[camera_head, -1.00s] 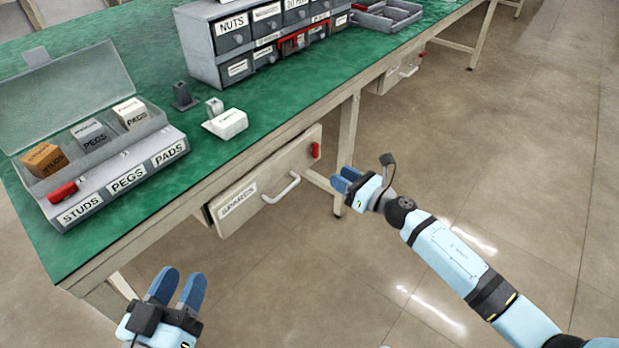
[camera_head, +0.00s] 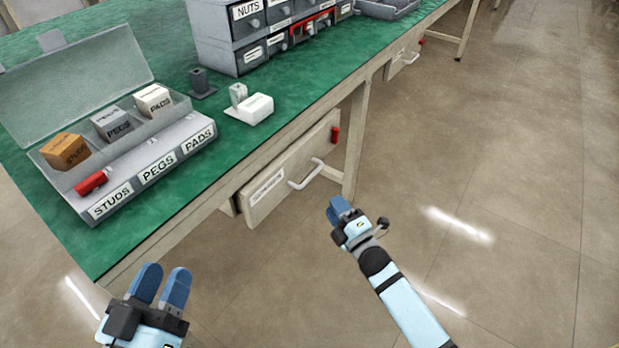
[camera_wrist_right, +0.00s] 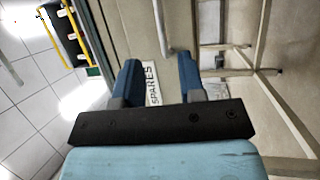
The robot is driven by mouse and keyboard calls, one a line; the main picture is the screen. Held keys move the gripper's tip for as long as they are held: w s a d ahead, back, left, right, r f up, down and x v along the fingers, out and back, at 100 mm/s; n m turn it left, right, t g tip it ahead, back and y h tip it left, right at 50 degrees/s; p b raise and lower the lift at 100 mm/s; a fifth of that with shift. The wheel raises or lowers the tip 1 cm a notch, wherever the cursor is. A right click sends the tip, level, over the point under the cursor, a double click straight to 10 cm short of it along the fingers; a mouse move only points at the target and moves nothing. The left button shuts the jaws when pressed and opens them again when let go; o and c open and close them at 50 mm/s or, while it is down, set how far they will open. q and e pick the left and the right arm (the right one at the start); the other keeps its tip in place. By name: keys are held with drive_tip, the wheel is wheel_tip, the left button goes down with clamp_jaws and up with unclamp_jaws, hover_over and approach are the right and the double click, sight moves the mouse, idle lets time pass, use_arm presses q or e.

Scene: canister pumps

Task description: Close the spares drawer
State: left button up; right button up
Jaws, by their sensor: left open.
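The spares drawer (camera_head: 322,150) hangs under the green-topped bench. Its pale front stands out from the bench frame, with a bit of its side showing at the left, so it is partly open. It has a white bar handle (camera_head: 306,175), a red tab at its right end and a label (camera_head: 267,187), which reads SPARES in the right wrist view (camera_wrist_right: 152,84). My right gripper (camera_head: 339,207) is open and empty, in front of the drawer near the handle, apart from it. My left gripper (camera_head: 162,275) is open and empty, low before the bench's left part.
A bench leg (camera_head: 356,140) stands right of the drawer. The floor in front is clear.

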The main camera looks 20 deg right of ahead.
sight(312, 174)
use_arm(q)
wheel_tip(312, 174, down, 4)
drive_tip(key=g+b, duration=0.2)
drive_tip(key=shift+w+d+f+b, duration=0.15)
drive_tip(key=shift+f+b, duration=0.1)
drive_tip(key=shift+b, duration=0.15)
use_arm(e)
drive_tip(key=x, duration=1.1)
drive_tip(key=shift+w, duration=0.2)
clamp_jaws()
